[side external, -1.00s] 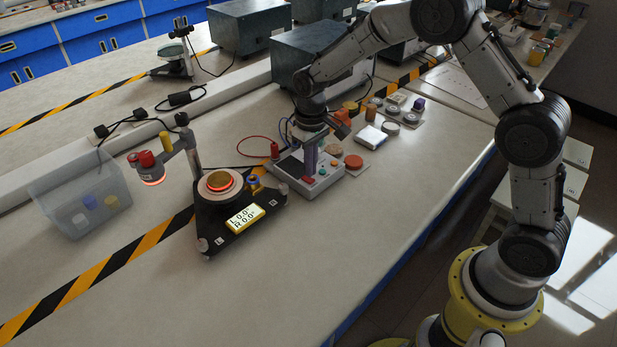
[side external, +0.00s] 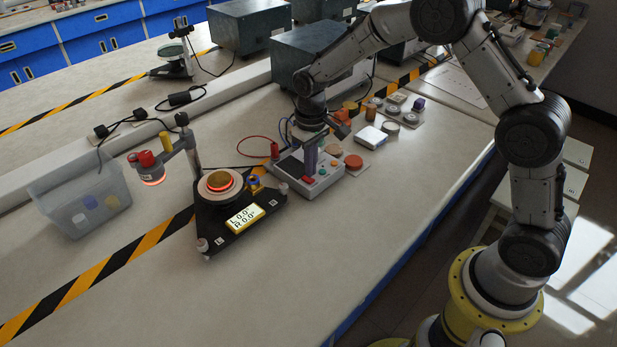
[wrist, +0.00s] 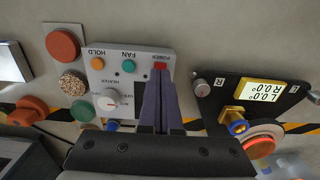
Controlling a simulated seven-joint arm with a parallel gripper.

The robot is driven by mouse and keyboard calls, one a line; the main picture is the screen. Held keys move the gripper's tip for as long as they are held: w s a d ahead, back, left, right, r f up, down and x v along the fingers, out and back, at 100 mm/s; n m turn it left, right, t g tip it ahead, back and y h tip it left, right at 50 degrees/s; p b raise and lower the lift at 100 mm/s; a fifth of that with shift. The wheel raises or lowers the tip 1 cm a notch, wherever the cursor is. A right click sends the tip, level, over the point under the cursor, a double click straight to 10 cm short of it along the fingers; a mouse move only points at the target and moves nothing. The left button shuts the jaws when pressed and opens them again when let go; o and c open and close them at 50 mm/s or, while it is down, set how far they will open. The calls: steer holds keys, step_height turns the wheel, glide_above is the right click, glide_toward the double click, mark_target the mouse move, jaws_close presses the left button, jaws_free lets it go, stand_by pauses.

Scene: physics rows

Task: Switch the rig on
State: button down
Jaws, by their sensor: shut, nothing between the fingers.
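The rig's white control box (side external: 318,182) stands on the bench beside the black three-cornered platform. In the wrist view the box's panel (wrist: 127,72) shows a red POWER switch (wrist: 160,66), a teal FAN button (wrist: 128,66), an orange HOLD button (wrist: 98,63) and a white knob (wrist: 109,100). My gripper (side external: 311,165) is shut and empty, pointing down over the box. In the wrist view its purple fingertips (wrist: 160,84) are right beside the POWER switch. I cannot tell whether they touch it or which way the switch is set.
The black platform (side external: 213,225) has a glowing red ring and a display (side external: 245,217) reading L 0.0°, R 0.0°. A post arm holds a red-capped head (side external: 148,168) over the bench. A clear bin (side external: 75,205) stands left. Discs and blocks lie right of the box. The front bench is clear.

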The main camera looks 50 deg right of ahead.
mark_target(311, 180)
steer(key=shift+f, duration=1)
stand_by(0.7)
steer(key=shift+r, duration=3.55)
